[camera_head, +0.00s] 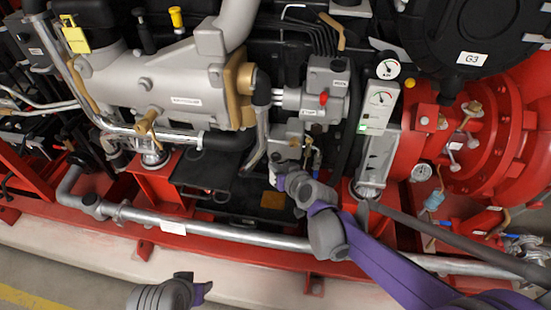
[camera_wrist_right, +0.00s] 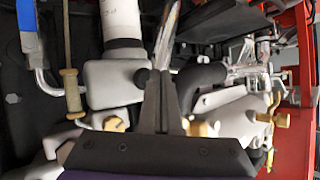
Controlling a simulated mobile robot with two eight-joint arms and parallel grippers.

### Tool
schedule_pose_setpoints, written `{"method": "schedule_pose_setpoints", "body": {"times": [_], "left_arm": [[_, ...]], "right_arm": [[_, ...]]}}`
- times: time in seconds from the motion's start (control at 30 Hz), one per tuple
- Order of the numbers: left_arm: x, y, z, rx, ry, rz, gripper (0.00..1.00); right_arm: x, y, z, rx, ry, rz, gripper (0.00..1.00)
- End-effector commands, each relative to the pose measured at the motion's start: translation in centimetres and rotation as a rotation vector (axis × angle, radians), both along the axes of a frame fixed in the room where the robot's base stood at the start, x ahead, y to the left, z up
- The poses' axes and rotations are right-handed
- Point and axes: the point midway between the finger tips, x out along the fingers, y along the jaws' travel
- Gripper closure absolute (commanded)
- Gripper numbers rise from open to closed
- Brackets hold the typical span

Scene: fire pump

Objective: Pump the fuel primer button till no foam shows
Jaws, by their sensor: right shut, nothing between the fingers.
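My right gripper (camera_head: 281,166) reaches in from the lower right to a small grey housing (camera_head: 286,139) low on the engine. In the right wrist view its fingers (camera_wrist_right: 161,78) are shut and empty. A black round knob (camera_wrist_right: 142,76) on a pale housing (camera_wrist_right: 112,84) shows just left of the fingertips. It may be the fuel primer button; I cannot tell whether the fingers touch it. I make out no foam. My left arm's end (camera_head: 172,293) is at the bottom edge; its finger state is unclear.
A grey pipe (camera_head: 220,233) and a red frame rail (camera_head: 150,236) run along the front of the engine. A gauge box (camera_head: 379,107) stands right of the gripper. A blue-handled part (camera_wrist_right: 27,30) is at the upper left in the wrist view. The floor in front is clear.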

Motion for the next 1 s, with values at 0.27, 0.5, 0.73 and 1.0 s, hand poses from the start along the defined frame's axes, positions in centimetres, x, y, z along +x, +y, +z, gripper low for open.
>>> {"method": "schedule_pose_setpoints", "body": {"times": [0.27, 0.5, 0.73, 1.0], "left_arm": [[0.00, 0.00, 0.00, 0.000, 0.000, 0.000, 0.49], [0.00, 0.00, 0.02, 0.000, 0.000, 0.000, 0.49], [0.00, 0.00, 0.10, 0.000, 0.000, 0.000, 0.49], [0.00, 0.00, 0.09, 0.000, 0.000, 0.000, 0.49]], "right_arm": [[0.00, 0.00, 0.00, 0.000, 0.000, 0.000, 1.00], [0.15, -0.03, 0.00, 0.000, 0.000, 0.000, 1.00], [0.82, -0.17, 0.00, 0.001, 0.000, 0.000, 1.00], [0.83, -0.17, 0.00, 0.000, 0.000, 0.000, 1.00]]}}
